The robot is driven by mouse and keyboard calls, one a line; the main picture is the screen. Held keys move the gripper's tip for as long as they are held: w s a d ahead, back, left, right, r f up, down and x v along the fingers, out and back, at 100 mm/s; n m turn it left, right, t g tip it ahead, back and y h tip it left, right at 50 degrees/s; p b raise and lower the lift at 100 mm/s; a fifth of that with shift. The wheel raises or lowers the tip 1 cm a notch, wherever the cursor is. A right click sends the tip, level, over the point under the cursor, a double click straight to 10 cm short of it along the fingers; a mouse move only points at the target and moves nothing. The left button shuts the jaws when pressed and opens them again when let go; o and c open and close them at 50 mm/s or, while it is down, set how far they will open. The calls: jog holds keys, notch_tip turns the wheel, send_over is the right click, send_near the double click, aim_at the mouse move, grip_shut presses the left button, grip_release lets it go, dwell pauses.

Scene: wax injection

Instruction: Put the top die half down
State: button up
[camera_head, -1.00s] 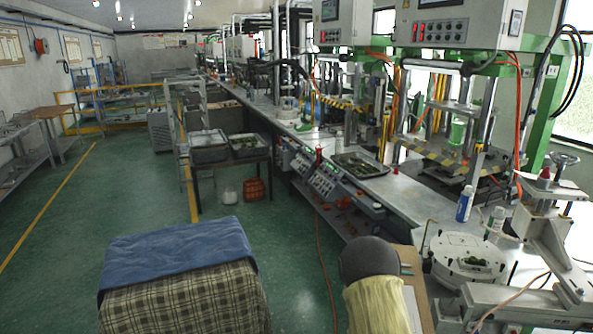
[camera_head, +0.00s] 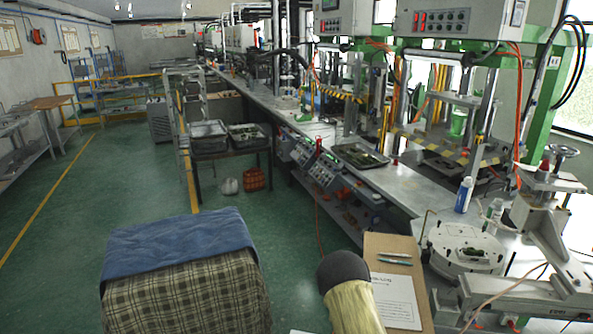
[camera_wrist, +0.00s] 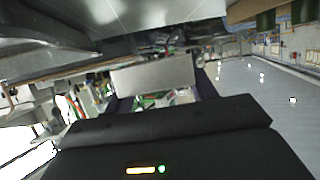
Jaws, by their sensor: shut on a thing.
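My gripper (camera_wrist: 160,96) shows in the wrist view, its dark body across the bottom and a dark finger on each side of a plain light grey block (camera_wrist: 152,78). It is shut on this block, which appears to be the top die half; only one flat face shows. In the head view the gripper and the block are out of sight. A round, pale die piece (camera_head: 448,248) lies on the bench at the right, with greenish shapes in its middle. It appears to be the lower die half, and nothing covers it.
A clipboard (camera_head: 398,300) with paper and pens lies left of the die piece. A white-and-blue bottle (camera_head: 464,195) and a smaller bottle (camera_head: 495,210) stand behind it. A clamp stand (camera_head: 545,205) rises at the right. A cloth-covered seat (camera_head: 185,280) is at the front left.

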jog(key=s+p, duration=0.3)
jog(key=shift+r, duration=0.15)
jog(key=shift+s+f, duration=0.2)
jog(key=shift+s, duration=0.1)
jog(key=shift+w, duration=0.1)
dwell(0.3)
